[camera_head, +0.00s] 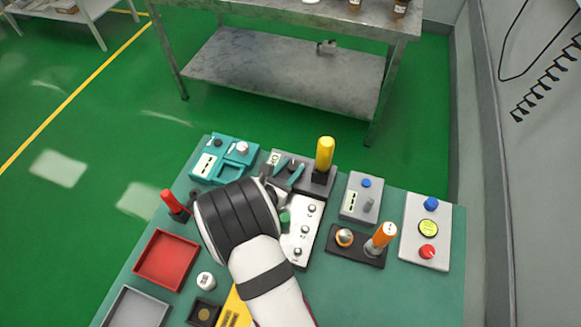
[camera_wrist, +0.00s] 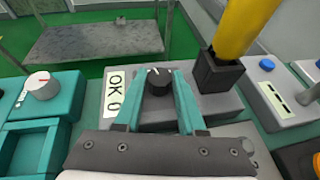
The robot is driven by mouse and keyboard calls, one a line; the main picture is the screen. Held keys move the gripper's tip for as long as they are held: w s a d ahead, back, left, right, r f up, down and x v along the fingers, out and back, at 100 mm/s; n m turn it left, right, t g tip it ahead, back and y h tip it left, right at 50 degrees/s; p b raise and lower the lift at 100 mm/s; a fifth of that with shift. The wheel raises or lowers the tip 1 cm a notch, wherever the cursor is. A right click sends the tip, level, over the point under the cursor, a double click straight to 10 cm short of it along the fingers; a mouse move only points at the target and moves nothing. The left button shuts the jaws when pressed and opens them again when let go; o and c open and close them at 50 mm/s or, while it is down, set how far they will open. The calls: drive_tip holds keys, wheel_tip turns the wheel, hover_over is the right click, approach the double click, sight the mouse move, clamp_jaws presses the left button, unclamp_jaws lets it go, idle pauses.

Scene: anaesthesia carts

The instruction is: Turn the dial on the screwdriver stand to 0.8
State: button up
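The screwdriver stand (camera_head: 272,157) is a dark grey box holding a yellow-handled screwdriver (camera_head: 325,154) upright in a black socket. It also shows in the wrist view (camera_wrist: 215,103), with the yellow handle (camera_wrist: 245,30) at right. Its black dial (camera_wrist: 158,77) has a pale pointer mark near the top. My gripper (camera_wrist: 158,74) has teal fingers apart, one on each side of the dial, with a small gap visible at left. Contact at right is unclear.
A teal device (camera_head: 226,158) with a white knob stands left of the stand, and a grey box with a blue button (camera_head: 361,196) stands right. A silver panel with several knobs (camera_head: 303,228) lies in front.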

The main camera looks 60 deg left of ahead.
clamp_jaws()
drive_tip(key=shift+h, duration=0.3)
drive_tip(key=m+h, duration=0.1)
drive_tip(key=m+t+h, duration=0.1)
drive_tip(key=m+h, duration=0.1)
drive_tip(key=m+t+h, duration=0.1)
drive_tip(key=m, duration=0.1)
drive_tip(key=shift+s+a+h, duration=0.2)
drive_tip(key=shift+a+h, duration=0.15)
drive_tip(key=shift+h, duration=0.05)
drive_tip(key=shift+a+m+h, duration=0.2)
drive_tip(key=shift+m+h, duration=1.6)
drive_tip(key=shift+h, duration=0.6)
drive_tip(key=shift+w, duration=0.1)
drive_tip(key=o, duration=0.5)
unclamp_jaws()
drive_tip(key=shift+o, duration=0.2)
